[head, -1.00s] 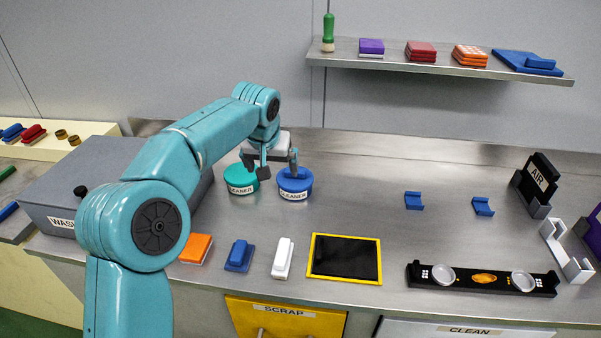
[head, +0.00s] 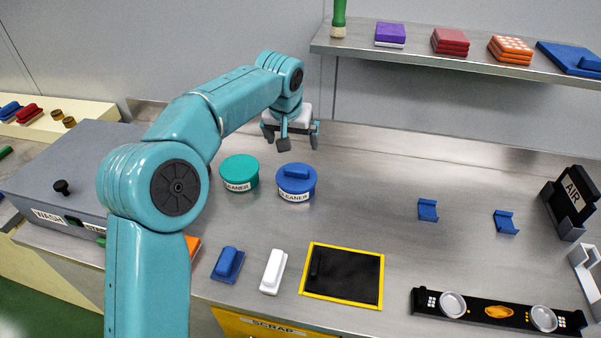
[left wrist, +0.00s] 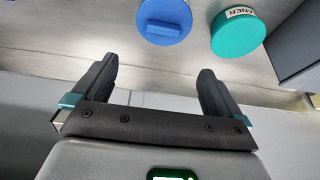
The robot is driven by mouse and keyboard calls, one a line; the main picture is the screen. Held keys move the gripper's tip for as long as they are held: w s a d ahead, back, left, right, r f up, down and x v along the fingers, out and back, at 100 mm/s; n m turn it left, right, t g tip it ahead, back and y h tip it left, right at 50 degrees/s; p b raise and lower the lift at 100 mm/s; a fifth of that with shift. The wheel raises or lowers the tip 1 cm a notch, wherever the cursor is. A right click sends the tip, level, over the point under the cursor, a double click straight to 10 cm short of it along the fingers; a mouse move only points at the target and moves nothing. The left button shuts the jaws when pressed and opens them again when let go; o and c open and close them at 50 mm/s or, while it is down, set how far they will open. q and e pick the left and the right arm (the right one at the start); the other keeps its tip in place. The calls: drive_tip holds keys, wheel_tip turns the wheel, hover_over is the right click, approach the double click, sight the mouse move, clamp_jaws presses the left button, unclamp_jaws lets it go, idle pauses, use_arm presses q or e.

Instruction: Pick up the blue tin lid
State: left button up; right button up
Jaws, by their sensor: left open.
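The blue tin lid (head: 294,183), with a raised bar handle, sits on a round tin labelled CLEANER (head: 293,197) in the head view. It also shows at the top of the left wrist view (left wrist: 160,22). A teal tin (head: 239,170) stands just left of it, and at the right in the wrist view (left wrist: 237,33). My left gripper (head: 299,143) is open and empty, behind and above the blue lid and apart from it. In the wrist view its two fingers (left wrist: 157,68) are spread, with nothing between them.
A grey WASH box (head: 75,170) stands at the left. Blue and white brushes (head: 272,271) and a yellow-edged black pad (head: 342,290) lie in front. A shelf (head: 430,52) overhangs the back right. The steel counter right of the tins is largely clear.

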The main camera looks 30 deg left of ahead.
use_arm(q)
hover_over(296, 170)
drive_tip(key=s+d, duration=0.1)
drive_tip(key=s, duration=0.2)
drive_tip(key=f, duration=0.9)
drive_tip(key=shift+w+d, duration=0.1)
drive_tip(key=shift+w, duration=0.15)
drive_tip(key=shift+f+p, duration=0.35)
drive_tip(key=shift+f, duration=0.1)
drive_tip(key=shift+a+p+x, duration=0.15)
drive_tip(key=shift+p+x, duration=0.15)
drive_tip(key=shift+x, duration=1.05)
drive_tip(key=shift+a+p+x, duration=0.15)
drive_tip(key=shift+p+x, duration=0.1)
drive_tip(key=shift+x, duration=1.1)
drive_tip(key=shift+w+r, duration=0.1)
drive_tip(key=c, duration=1.1)
